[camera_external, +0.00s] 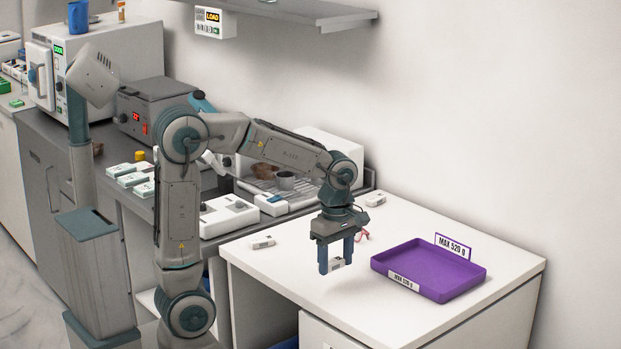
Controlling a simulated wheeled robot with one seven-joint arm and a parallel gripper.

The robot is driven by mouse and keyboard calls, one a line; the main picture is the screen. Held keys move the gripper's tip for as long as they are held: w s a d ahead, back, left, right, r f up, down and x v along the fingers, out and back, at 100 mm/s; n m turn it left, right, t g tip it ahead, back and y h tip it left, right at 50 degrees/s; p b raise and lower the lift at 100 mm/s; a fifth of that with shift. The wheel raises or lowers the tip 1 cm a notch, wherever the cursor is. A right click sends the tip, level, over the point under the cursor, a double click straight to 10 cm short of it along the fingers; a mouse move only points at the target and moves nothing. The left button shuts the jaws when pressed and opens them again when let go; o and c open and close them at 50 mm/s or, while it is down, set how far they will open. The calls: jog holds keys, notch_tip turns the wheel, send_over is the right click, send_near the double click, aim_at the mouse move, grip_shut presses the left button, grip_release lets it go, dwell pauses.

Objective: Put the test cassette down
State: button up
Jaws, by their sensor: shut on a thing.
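The test cassette (336,264) is a small white piece with a dark mark, held between the blue fingers of my gripper (336,268). My gripper points straight down and is shut on the cassette. It hangs over the white table (300,284), left of the purple tray (463,291). The cassette looks a little above the table top; the exact gap is hard to tell. The fingers hide part of the cassette. The purple tray is empty and bears a label reading MAX 520 g, with a sign of the same text at its back.
Similar white cassettes lie on the table at the left (263,242) and at the back (375,199). A small red item (363,236) lies behind my gripper. A white scale-like device (228,216) stands on the grey counter. The table's front is clear.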

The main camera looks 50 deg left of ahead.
jog(key=s+d+r, duration=0.6)
jog(key=s+d, duration=0.1)
jog(key=w+d+r+p, duration=0.3)
jog(key=w+d+p, duration=0.25)
jog(key=w, duration=0.45)
jog(key=w+d+f+p, duration=0.3)
jog(key=w+d+p, duration=0.2)
jog(key=w, duration=0.5)
jog(key=p, duration=0.2)
send_over(432, 275)
notch_tip(432, 275, down, 6)
jog(key=shift+s+d+f, duration=0.1)
jog(key=shift+d, duration=0.05)
jog(key=shift+f, duration=0.1)
jog(key=shift+f+p, duration=0.75)
jog(key=shift+f, duration=1.2)
